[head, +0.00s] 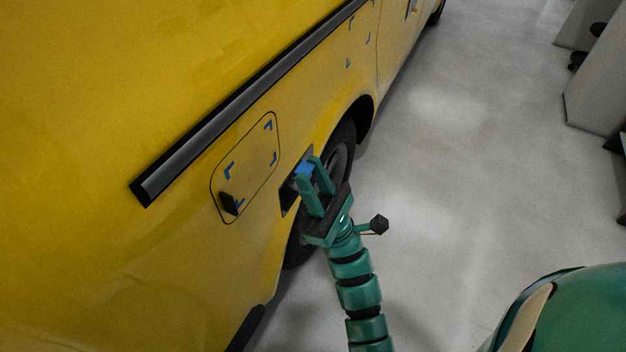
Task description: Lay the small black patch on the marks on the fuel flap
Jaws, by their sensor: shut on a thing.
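The fuel flap (250,165) is a rounded outline on the yellow van side, with several blue corner marks on it. A small black block (228,203) sits at the flap's lower left, by one of the marks. My gripper (308,172) is to the right of the flap, in front of the rear wheel. It is shut on the small black patch (289,197), a dark flat piece with a blue part (304,168) between the fingers. The fingers hide some of the patch. The patch is tilted and right of the flap outline; its distance from the van is unclear.
A dark trim strip (250,100) runs along the van above the flap. More blue marks (349,63) show farther along the van. The wheel (342,152) is behind my gripper. The grey floor (450,180) to the right is open, with pale cabinets (598,80) at upper right.

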